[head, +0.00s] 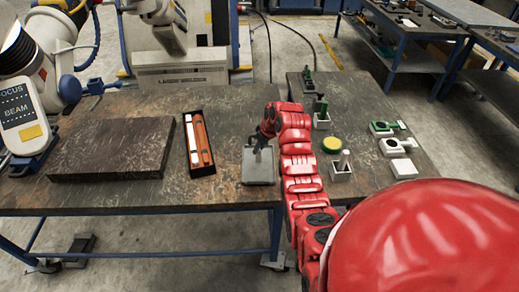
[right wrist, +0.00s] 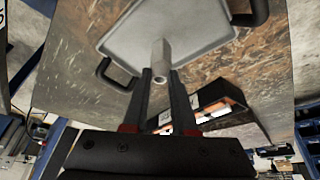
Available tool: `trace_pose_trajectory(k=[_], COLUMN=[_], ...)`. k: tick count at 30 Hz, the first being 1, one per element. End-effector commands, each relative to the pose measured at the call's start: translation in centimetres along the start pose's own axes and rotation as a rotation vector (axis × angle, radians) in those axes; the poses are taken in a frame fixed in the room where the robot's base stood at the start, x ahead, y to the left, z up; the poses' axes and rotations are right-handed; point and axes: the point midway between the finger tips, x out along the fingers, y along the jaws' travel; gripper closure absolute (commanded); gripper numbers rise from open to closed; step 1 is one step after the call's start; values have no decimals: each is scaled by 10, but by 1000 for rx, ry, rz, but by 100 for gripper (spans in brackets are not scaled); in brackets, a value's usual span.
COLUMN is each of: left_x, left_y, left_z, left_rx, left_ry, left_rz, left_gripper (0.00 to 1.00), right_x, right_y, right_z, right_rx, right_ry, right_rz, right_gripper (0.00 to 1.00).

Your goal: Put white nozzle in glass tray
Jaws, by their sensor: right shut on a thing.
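The tray (head: 262,178) is a grey, shallow square on the table, near its front edge. It also shows in the right wrist view (right wrist: 205,42), with dark handles on its sides. My right gripper (head: 262,143) is over the tray. In the right wrist view its two fingers (right wrist: 160,78) are shut on the nozzle (right wrist: 160,55), a pale grey-white tube with a hole at the near end. The nozzle appears over the tray; I cannot tell whether it touches the tray floor. In the head view the nozzle is hardly distinguishable. My left gripper is not in view.
Left of the tray, a black box (head: 202,172) holds a white and an orange bar. Further left lies a dark slab (head: 112,148) beside the microscope (head: 25,115). A second table on the right holds a yellow disc (head: 332,144) and several green and white parts.

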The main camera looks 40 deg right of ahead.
Motion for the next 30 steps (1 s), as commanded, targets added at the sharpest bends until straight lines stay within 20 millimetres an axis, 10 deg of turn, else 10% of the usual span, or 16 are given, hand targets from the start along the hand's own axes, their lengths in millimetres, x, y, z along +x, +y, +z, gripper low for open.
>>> trace_pose_trajectory(k=[15,16,20,30], left_x=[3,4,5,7], left_y=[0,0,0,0], left_z=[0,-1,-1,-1], left_rx=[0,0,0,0], left_ry=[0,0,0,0], left_rz=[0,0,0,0], left_gripper=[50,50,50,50], right_x=[24,23,22,20], right_y=[0,0,0,0], right_z=[9,9,9,8], right_rx=[0,0,0,0], right_ry=[1,2,1,1], right_rz=[1,1,1,1], right_gripper=[100,71,48,45])
